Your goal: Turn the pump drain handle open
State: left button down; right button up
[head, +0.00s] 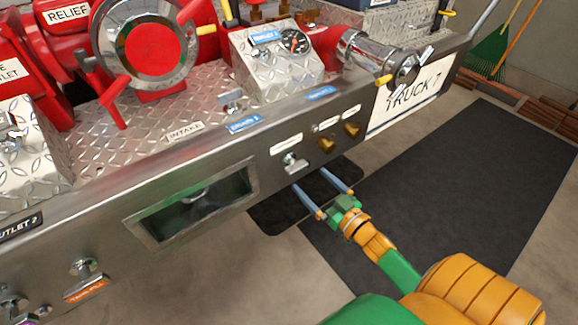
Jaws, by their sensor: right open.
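A small silver handle (295,164) sits on the front face of the steel bumper (215,160), below a white label too small to read. It may be the pump drain handle; I cannot tell for certain. My right gripper (312,179) is open and empty. Its two blue-grey fingers point up and left toward this handle and appear just below it in the picture, with a gap between them. I cannot tell whether either finger touches the handle. My left gripper is out of view.
Two brass knobs (340,137) sit right of the handle. A framed recess (192,205) is to its left. Another silver handle (83,267) with an orange label is at lower left. A large red-centred valve (152,50) stands on the diamond-plate deck. Dark mats (470,170) cover the floor.

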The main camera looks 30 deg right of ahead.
aim_at(300, 170)
jog(key=w, duration=0.3)
jog(key=w+b, duration=0.1)
jog(key=w, duration=0.1)
jog(key=shift+a+r, duration=0.25)
jog(key=shift+a, duration=0.1)
jog(key=shift+w, duration=0.15)
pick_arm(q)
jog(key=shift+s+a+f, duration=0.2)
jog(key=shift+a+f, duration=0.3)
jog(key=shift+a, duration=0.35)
